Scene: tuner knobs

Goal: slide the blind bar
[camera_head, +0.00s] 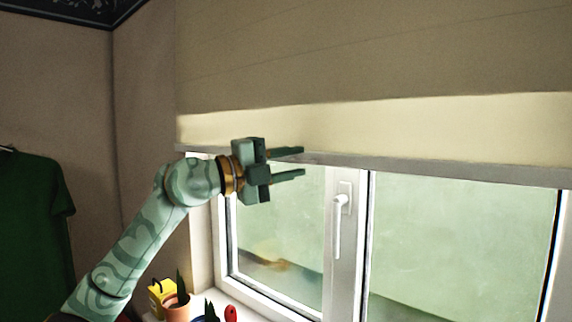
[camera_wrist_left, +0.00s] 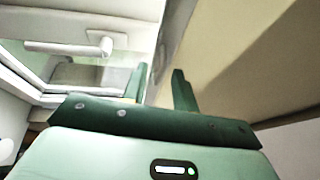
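The blind (camera_head: 370,60) is a cream fabric sheet over the upper part of the window, and it also shows in the left wrist view (camera_wrist_left: 225,60). Its bar (camera_head: 440,170) is a pale grey strip along the lower edge. My left gripper (camera_head: 303,161) is open at the left part of the bar, with one finger above the other. The upper finger overlaps the bar in the head view; I cannot tell whether it touches. In the left wrist view the bar (camera_wrist_left: 168,50) runs toward the gap between the fingertips (camera_wrist_left: 160,80). My right gripper is not in view.
The window frame (camera_head: 345,255) has a white handle (camera_head: 338,212) below the bar. A yellow item (camera_head: 160,296), a potted plant (camera_head: 178,305) and a red object (camera_head: 231,313) stand on the sill. A green shirt (camera_head: 35,230) hangs at the far left.

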